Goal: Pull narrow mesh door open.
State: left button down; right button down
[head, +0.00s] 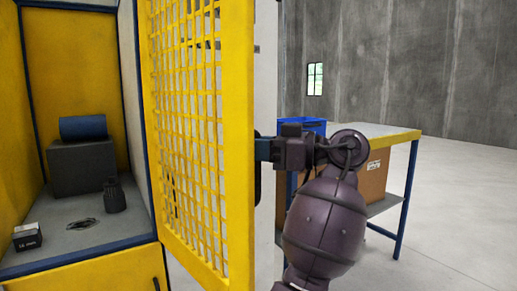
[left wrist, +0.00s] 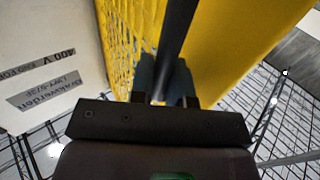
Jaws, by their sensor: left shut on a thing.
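The narrow yellow mesh door (head: 239,120) stands swung out from the right side of the yellow and blue cabinet, and the cabinet inside shows. Its dark handle (head: 258,185) is on the door's outer face, mostly hidden behind the door edge. My left gripper (head: 265,149) is at that handle, right of the door edge. In the left wrist view the black handle bar (left wrist: 178,35) runs between the fingers of my left gripper (left wrist: 163,90), which is shut on it. The yellow door frame (left wrist: 228,40) shows behind. My right gripper is not in view.
The cabinet holds a grey block (head: 82,167) with a blue cylinder (head: 83,127) on it, a dark ribbed part (head: 115,196) and a small box (head: 27,237). A workbench (head: 385,134) with a blue crate (head: 312,126) and cardboard box (head: 374,178) stands right. Floor beyond is clear.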

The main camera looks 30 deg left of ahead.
pick_arm(q)
jog(key=c, duration=1.1)
grip_release()
jog(key=b+v, duration=0.1)
jog(key=v, duration=0.9)
jog(key=shift+d, duration=0.4)
jog(key=shift+w, duration=0.1)
